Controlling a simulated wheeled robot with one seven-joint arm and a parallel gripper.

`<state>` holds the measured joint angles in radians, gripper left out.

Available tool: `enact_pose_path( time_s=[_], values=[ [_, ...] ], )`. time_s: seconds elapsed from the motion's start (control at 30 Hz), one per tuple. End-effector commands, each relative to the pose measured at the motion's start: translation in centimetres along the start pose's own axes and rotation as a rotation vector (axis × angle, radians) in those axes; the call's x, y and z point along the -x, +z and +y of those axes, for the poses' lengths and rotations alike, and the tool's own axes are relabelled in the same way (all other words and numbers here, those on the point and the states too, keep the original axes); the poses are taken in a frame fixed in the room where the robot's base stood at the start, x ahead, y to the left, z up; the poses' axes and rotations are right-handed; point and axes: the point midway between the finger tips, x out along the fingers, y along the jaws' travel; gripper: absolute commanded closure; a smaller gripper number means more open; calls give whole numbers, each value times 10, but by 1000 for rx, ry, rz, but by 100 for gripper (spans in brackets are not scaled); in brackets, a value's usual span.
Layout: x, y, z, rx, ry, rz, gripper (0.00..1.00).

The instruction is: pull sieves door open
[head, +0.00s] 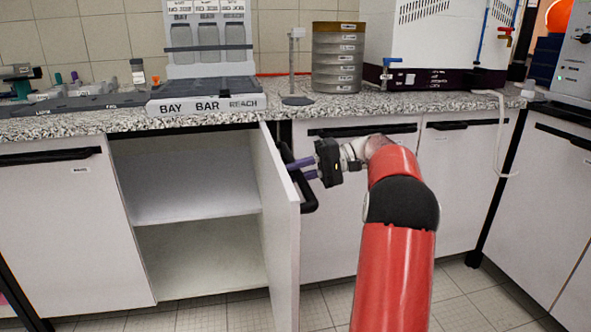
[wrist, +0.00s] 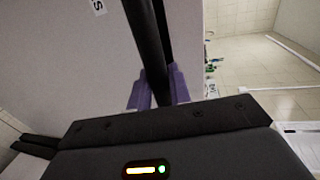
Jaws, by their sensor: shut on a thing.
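A white cabinet door (head: 278,215) stands wide open below the counter, swung out toward me on its right side. The cabinet (head: 190,185) behind it shows one shelf and looks empty. The door's black bar handle (head: 305,190) is on its right-hand face. My gripper (head: 305,169) reaches it from the right, with its purple fingers on the handle. In the wrist view the purple fingers (wrist: 158,90) close around the black handle (wrist: 148,45). Part of a label, ending in S, shows on the door face (wrist: 60,55) there.
The granite counter (head: 130,118) above carries a BAY BAR REACH stand (head: 207,102), a stack of sieves (head: 337,58) and a white machine (head: 430,40). Closed cabinets (head: 60,225) flank the open one. Tiled floor (head: 470,300) lies free at lower right.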

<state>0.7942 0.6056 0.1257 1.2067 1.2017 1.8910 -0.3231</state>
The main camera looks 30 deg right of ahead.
Motion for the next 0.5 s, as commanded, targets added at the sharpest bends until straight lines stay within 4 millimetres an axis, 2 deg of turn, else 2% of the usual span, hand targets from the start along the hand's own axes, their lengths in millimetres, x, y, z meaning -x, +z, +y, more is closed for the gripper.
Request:
enact_pose_path(
  time_s=[0.33,0.37,0.5],
  values=[
    [-1,-1,0,1,0,-1,100],
    [-1,-1,0,1,0,-1,79],
    [-1,-1,0,1,0,0,61]
  ],
)
